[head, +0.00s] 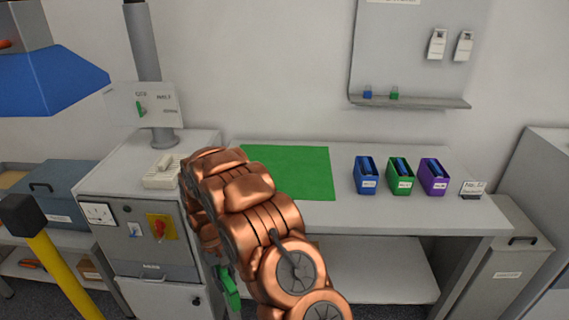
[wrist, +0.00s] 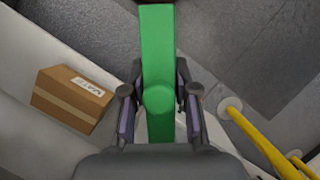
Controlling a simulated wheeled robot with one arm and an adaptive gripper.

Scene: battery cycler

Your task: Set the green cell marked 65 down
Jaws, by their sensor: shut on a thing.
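The green cell (wrist: 158,55) is a long green block held between the two fingers of my gripper (wrist: 159,97) in the wrist view. In the head view part of the green cell (head: 229,287) shows low beside my copper-coloured arm, in front of the grey cabinet and below the bench top. My arm hides most of the gripper there. No marking 65 is readable on the cell. In the wrist view the floor and a low shelf lie beneath it.
The bench carries a bare green mat (head: 300,174) and blue (head: 365,184), green (head: 400,186) and purple (head: 432,188) bins. A grey cabinet (head: 150,220) with switches stands left. A yellow post (head: 62,270) rises at front left. A cardboard box (wrist: 72,98) lies on the low shelf.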

